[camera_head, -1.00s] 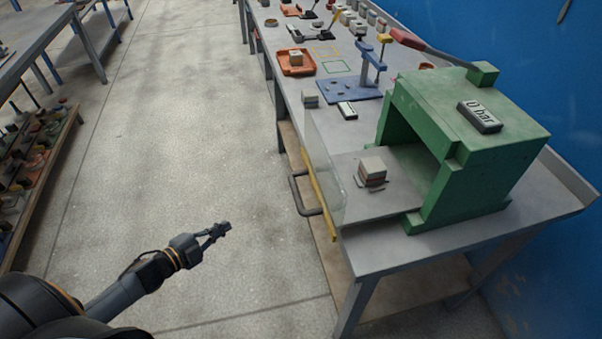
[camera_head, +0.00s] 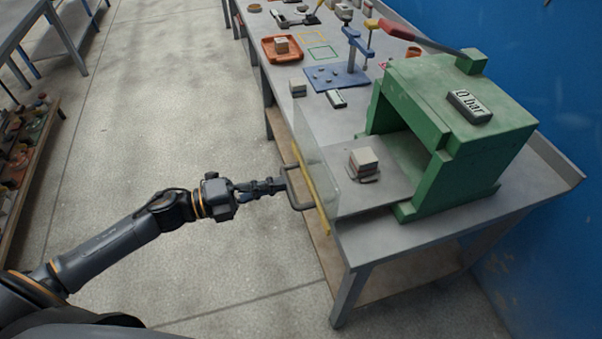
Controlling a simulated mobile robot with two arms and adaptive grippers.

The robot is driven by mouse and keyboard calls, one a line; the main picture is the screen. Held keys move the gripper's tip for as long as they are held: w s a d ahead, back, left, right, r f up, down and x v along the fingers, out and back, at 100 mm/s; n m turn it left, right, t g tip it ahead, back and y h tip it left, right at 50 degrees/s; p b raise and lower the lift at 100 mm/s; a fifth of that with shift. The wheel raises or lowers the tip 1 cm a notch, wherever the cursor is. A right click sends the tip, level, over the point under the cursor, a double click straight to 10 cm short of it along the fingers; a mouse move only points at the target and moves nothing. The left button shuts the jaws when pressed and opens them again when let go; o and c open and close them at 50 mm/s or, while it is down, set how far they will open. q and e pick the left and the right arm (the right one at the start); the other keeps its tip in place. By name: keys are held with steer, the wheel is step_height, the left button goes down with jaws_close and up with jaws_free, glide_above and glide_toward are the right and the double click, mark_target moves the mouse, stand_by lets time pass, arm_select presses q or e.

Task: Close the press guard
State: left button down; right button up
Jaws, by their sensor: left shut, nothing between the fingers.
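The guard (camera_head: 316,160) is a clear panel with a yellow edge and a dark handle (camera_head: 292,188). It stands open along the bench's left edge, apart from the press mouth. A small pale block (camera_head: 364,161) lies on the plate in front of the press mouth. My left gripper (camera_head: 281,185) is shut and empty, its fingertips at the left side of the handle; I cannot tell whether they touch it. My right gripper is not in view.
Behind the press are a blue fixture (camera_head: 338,77), an orange tray (camera_head: 283,58) and small parts on the bench (camera_head: 440,222). A red-ended lever (camera_head: 402,36) reaches from the press. The blue wall is close on the right. The floor left of the bench is clear.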

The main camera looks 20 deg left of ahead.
mark_target(315, 176)
arm_select(q)
steer(key=p+x, duration=0.1)
steer(key=x, duration=0.4)
steer(key=shift+w+d+r+p, duration=0.15)
steer(key=shift+p, duration=0.25)
steer(key=shift+w+d, duration=0.15)
steer(key=shift+d, duration=0.2)
steer(key=x, duration=1.8)
steer(key=shift+w+d+b, duration=0.25)
steer(key=shift+b, duration=0.1)
steer(key=shift+d, duration=0.1)
